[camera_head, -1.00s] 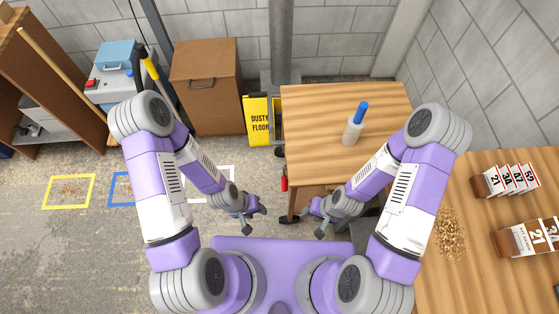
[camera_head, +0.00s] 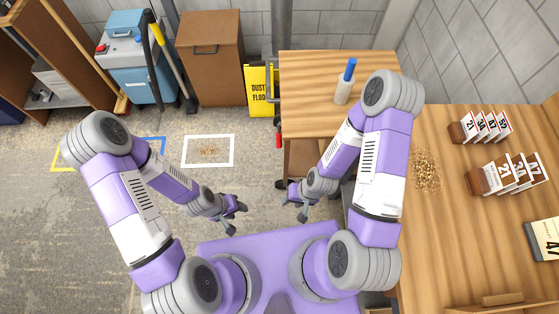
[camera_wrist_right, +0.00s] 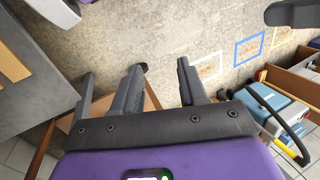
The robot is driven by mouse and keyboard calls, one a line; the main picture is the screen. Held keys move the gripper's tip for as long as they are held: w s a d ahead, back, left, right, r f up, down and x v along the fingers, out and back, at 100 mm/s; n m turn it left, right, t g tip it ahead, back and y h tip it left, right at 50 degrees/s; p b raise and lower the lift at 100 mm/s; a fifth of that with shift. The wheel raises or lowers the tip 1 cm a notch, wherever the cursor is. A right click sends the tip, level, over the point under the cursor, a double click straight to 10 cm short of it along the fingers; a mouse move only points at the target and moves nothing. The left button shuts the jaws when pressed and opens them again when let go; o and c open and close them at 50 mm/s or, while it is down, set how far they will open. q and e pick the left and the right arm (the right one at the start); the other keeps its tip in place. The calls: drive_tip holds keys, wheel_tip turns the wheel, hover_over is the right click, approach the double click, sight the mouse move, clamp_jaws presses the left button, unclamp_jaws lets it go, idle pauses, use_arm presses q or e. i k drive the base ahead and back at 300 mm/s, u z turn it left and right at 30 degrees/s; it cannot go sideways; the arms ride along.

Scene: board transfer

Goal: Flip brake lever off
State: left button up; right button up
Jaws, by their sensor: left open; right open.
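A wooden cart (camera_head: 315,75) with dark casters stands ahead of me. A small red part (camera_head: 278,139) shows at its left side and may be the brake lever; it is too small to tell whether it is on or off. My left gripper (camera_head: 237,214) is open and empty over the floor, left of the cart and apart from it. My right gripper (camera_head: 293,204) is open and empty near the cart's lower front left. In the right wrist view its fingers (camera_wrist_right: 160,88) are spread with nothing between them.
A bottle with a blue top (camera_head: 344,82) stands on the cart. A yellow floor sign (camera_head: 260,90) and a brown bin (camera_head: 211,55) stand behind. A workbench (camera_head: 470,225) with number cards (camera_head: 483,127) is at right. Open floor with taped squares (camera_head: 208,166) lies at left.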

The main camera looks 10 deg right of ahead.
sight(278, 137)
drive_tip(key=z, duration=0.55)
drive_tip(key=i, duration=0.25)
drive_tip(key=u, duration=0.25)
drive_tip(key=k, duration=1.25)
drive_tip(key=u, duration=0.7)
drive_tip(key=i, duration=1.35)
drive_tip(key=z, duration=0.2)
